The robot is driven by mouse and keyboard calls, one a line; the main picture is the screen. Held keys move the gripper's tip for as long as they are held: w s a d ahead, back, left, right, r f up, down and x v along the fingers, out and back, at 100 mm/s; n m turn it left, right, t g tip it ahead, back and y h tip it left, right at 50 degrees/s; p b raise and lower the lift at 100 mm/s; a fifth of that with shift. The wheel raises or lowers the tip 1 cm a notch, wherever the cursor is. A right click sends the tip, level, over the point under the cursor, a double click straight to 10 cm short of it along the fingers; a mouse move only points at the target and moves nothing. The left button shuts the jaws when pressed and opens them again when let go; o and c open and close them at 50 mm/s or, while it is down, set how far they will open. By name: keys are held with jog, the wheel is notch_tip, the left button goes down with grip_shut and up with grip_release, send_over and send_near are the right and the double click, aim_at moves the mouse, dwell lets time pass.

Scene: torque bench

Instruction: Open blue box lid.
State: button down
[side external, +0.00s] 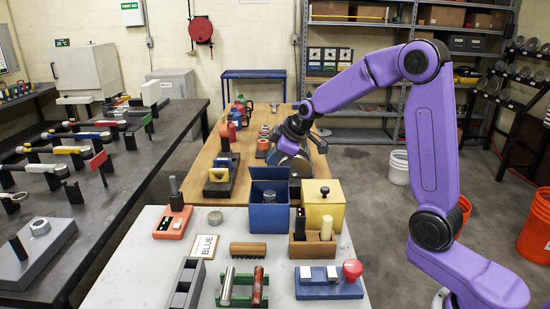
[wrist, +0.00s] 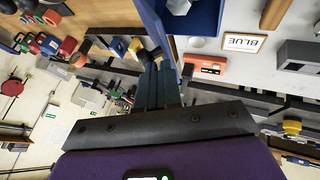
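The blue box (side external: 268,216) stands at the back of the white table, its lid (side external: 269,173) raised upright at the rear. A grey knob-like piece (side external: 268,197) shows inside the open top. In the wrist view the blue box (wrist: 207,20) is at the top, with the raised lid (wrist: 153,25) seen nearly edge-on beside it. My gripper (wrist: 160,68) has its dark fingers close together and looks shut, with nothing clearly between them. Its tips are close to the lid; whether they touch it I cannot tell. In the side view my gripper (side external: 300,160) is behind and right of the lid.
A yellow box (side external: 324,207) with a black-knobbed lid stands close on the right. A wooden holder (side external: 312,246) with two upright pieces is in front of it. A "BLUE" card (side external: 205,246) and an orange block (side external: 172,222) lie left. A wooden bench (side external: 236,186) stands behind.

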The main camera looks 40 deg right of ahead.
jog(key=shift+w+d+r+g+y, duration=0.25)
jog(key=shift+w+d+g, duration=0.1)
jog(key=shift+w+d, duration=0.15)
jog(key=shift+w+d+r+g+y, duration=0.25)
jog(key=shift+w+d+g, duration=0.15)
jog(key=shift+d, duration=0.15)
jog(key=w+d+m+g+y, duration=0.1)
jog(key=w+d, duration=0.5)
jog(key=shift+r+g+y, duration=0.3)
jog(key=shift+r+g, duration=0.05)
jog(key=shift+r, duration=0.05)
jog(key=shift+d, duration=0.1)
jog(key=w+d+v, duration=0.1)
jog(key=w+v, duration=0.1)
jog(key=v, duration=1.1)
jog(key=shift+w+r, duration=0.2)
jog(key=shift+r, duration=0.1)
